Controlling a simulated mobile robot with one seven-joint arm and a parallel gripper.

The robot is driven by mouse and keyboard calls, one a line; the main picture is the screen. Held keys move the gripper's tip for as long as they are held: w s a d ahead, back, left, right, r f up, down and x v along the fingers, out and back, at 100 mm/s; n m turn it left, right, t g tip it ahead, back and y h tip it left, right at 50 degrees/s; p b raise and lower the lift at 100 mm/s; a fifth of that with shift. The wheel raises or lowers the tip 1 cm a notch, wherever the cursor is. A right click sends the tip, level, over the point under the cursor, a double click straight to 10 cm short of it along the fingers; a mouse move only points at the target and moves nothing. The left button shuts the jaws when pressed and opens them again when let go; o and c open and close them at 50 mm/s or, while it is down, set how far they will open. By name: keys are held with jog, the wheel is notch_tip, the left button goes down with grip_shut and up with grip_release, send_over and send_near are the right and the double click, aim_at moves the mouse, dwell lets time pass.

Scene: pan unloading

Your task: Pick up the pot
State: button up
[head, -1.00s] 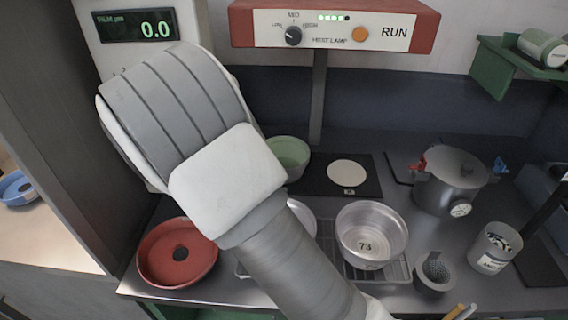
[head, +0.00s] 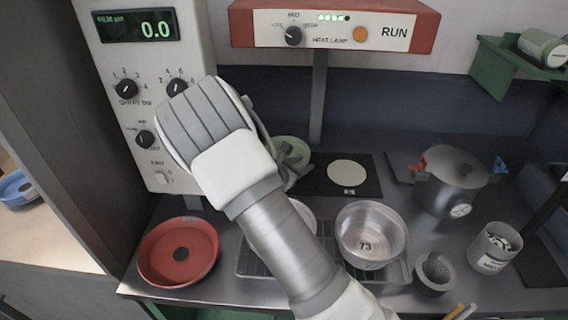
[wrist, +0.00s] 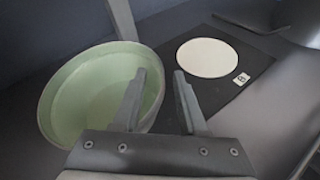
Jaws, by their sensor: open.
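A round, open, light green pot (head: 292,146) stands at the back of the counter, partly hidden by my gripper in the head view. In the wrist view the green pot (wrist: 92,100) fills the left side and looks empty. A lidded metal pot (head: 452,185) with a red and a blue handle stands at the right.
A metal pan marked 73 (head: 371,232) and another pan, mostly behind my arm, sit on a wire rack (head: 262,262). A red round pan (head: 178,250) is at left. A black mat with a white disc (head: 348,173) lies beside the green pot. The heat lamp (head: 335,25) hangs above.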

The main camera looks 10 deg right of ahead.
grip_shut()
jog(key=shift+s, duration=0.1)
dwell(1.3)
